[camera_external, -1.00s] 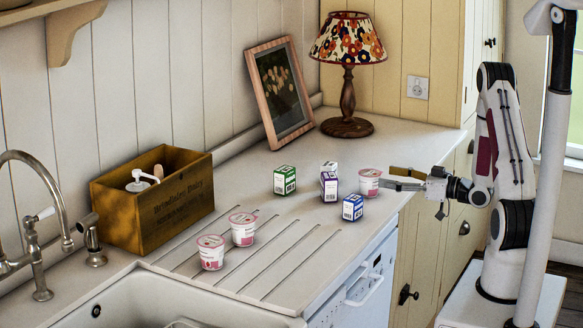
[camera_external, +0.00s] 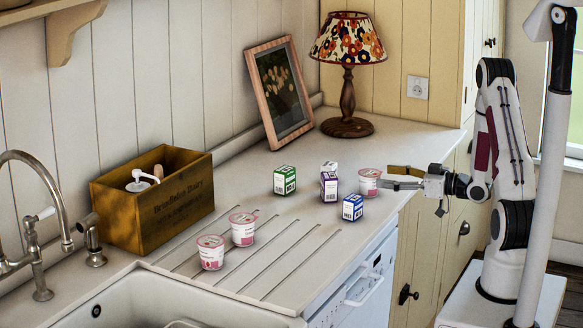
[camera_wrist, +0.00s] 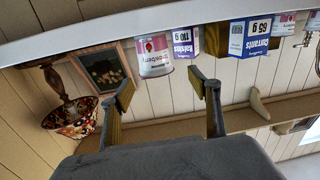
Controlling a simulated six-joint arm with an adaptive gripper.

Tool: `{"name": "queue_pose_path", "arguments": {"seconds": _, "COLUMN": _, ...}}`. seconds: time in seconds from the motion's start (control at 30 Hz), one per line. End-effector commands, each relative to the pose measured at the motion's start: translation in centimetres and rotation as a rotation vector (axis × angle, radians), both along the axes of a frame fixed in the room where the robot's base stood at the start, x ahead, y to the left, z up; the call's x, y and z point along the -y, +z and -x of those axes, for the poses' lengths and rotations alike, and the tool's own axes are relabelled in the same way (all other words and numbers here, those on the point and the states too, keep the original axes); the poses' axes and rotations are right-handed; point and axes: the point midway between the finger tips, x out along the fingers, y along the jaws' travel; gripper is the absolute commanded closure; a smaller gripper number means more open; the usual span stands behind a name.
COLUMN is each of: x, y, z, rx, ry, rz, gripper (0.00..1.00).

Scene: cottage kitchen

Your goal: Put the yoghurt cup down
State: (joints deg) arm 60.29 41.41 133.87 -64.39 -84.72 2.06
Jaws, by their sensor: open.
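A pink and white yoghurt cup (camera_external: 369,183) stands upright on the worktop (camera_external: 330,255), near its right edge. My gripper (camera_external: 386,177) is just right of this cup, with its fingers pointing at it. In the wrist view the picture is upside down; the cup (camera_wrist: 154,58) shows beyond the two spread fingertips of my gripper (camera_wrist: 161,88), which hold nothing. Two more yoghurt cups, one front (camera_external: 211,253) and one behind it (camera_external: 242,230), stand on the grooved drainer area.
Beside the cup stand a purple box (camera_external: 328,187), a blue box (camera_external: 352,208) and a green box (camera_external: 285,180). A lamp (camera_external: 347,95) and a picture frame (camera_external: 262,92) are behind. A wooden crate (camera_external: 170,205) stands left, above the sink (camera_external: 150,300).

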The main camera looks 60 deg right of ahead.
Motion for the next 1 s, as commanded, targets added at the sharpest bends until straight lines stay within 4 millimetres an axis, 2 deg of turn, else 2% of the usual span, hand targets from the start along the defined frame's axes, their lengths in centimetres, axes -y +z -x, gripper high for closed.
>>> {"name": "queue_pose_path", "arguments": {"seconds": 0.2, "x": -0.6, "y": 0.8, "z": -1.9, "rx": -0.095, "ry": -0.017, "rz": 0.083, "gripper": 0.39}}
{"name": "queue_pose_path", "arguments": {"seconds": 0.5, "x": -1.2, "y": 2.3, "z": -3.8, "rx": -0.228, "ry": -0.065, "rz": 0.184, "gripper": 0.39}}
{"name": "queue_pose_path", "arguments": {"seconds": 0.73, "x": -2.2, "y": 4.2, "z": -4.6, "rx": -0.325, "ry": -0.116, "rz": 0.251, "gripper": 0.39}}
{"name": "queue_pose_path", "arguments": {"seconds": 1.0, "x": -3.9, "y": 7.1, "z": -4.3, "rx": -0.436, "ry": -0.19, "rz": 0.301, "gripper": 0.39}}
